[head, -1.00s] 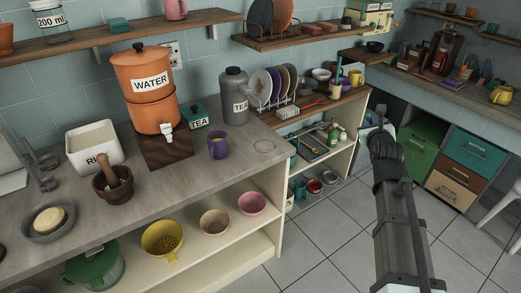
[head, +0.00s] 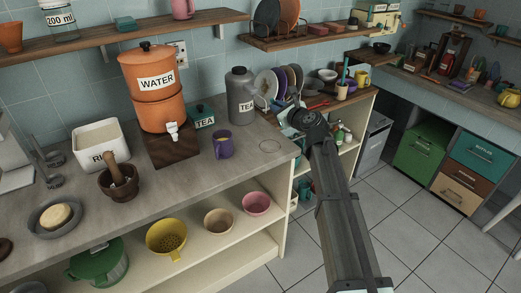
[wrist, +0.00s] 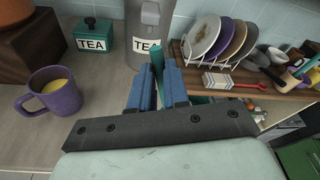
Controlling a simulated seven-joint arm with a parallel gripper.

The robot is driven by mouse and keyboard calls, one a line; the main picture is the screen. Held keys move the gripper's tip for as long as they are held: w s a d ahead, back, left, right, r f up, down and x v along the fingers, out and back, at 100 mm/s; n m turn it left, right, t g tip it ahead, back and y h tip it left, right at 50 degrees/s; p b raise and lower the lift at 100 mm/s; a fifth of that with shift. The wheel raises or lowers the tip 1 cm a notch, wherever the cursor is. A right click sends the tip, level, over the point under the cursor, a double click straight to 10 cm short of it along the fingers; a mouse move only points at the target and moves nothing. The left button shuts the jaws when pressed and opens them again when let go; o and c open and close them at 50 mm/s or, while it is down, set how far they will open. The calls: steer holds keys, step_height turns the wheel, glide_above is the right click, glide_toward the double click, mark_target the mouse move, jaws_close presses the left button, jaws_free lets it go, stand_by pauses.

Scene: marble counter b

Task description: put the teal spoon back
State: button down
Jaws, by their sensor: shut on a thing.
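In the wrist view, my gripper (wrist: 158,85) has its blue fingers closed on the teal spoon (wrist: 157,55). A narrow teal part of it stands up between the fingertips, in front of the grey tea canister (wrist: 150,30). The rest of the spoon is hidden by the fingers. A holder with utensils (head: 342,90) stands on the shelf right of the plates.
The purple mug (head: 223,145), teal tea box (head: 201,118) and grey tea canister (head: 241,95) stand on the counter (head: 250,170). A ring mark (head: 270,146) lies on bare counter. Plates (wrist: 215,38) stand in the rack, with a red-handled brush (wrist: 225,82) before it.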

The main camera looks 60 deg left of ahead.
steer(key=shift+s+r+n+g+h, duration=0.6)
steer(key=shift+s+r+n+g, duration=0.2)
steer(key=shift+s+n+g, duration=2.55)
step_height(320, 180, down, 9)
steer(key=m, duration=0.1)
steer(key=shift+w+a+g, duration=0.25)
steer(key=shift+w+g, duration=0.1)
steer(key=shift+w, duration=0.05)
steer(key=shift+f, duration=0.25)
steer(key=c, duration=1.1)
jaws_free()
steer(key=shift+r, duration=0.15)
